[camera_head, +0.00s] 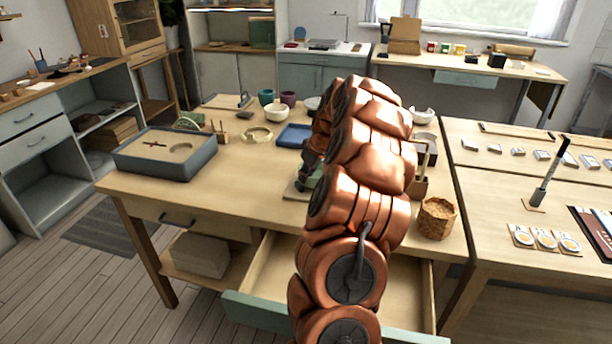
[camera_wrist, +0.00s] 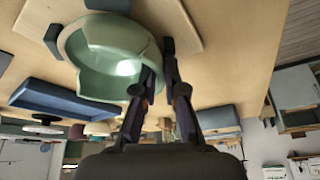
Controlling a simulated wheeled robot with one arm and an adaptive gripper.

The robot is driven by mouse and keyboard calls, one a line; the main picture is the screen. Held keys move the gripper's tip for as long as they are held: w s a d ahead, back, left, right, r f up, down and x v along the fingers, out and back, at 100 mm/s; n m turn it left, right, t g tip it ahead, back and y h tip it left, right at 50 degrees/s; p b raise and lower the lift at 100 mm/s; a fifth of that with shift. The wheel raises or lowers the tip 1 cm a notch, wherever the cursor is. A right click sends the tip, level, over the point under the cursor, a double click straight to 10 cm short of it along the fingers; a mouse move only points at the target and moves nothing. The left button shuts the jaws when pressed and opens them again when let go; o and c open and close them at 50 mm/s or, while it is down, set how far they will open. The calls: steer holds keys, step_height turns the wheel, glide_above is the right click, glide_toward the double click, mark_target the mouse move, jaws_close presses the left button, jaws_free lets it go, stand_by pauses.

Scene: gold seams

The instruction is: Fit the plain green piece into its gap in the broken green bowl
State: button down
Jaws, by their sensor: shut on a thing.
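The broken green bowl (camera_wrist: 72,42) fills the upper left of the wrist view, with a stepped break in its rim. It stands on a pale board among dark blocks. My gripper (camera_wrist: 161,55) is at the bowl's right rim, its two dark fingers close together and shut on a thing. Pale green shows beside the fingers, but the held piece cannot be clearly told from the bowl. I cannot tell whether it touches the break. In the head view my copper arm hides the gripper and most of the bowl's place.
A blue-grey sand tray (camera_head: 165,165) stands at the table's left, with a blue tray (camera_head: 293,136) and a cream bowl (camera_head: 277,112) farther back. A woven basket (camera_head: 437,218) stands at the right. The drawer (camera_head: 265,310) below is open.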

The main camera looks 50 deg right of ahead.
steer(key=c, duration=1.2)
jaws_free()
steer(key=shift+o, duration=0.3)
steer(key=o, duration=0.4)
steer(key=shift+o, duration=0.2)
steer(key=shift+r, duration=2.05)
steer(key=shift+r+p, duration=0.35)
steer(key=shift+r, duration=0.55)
steer(key=shift+a, duration=0.1)
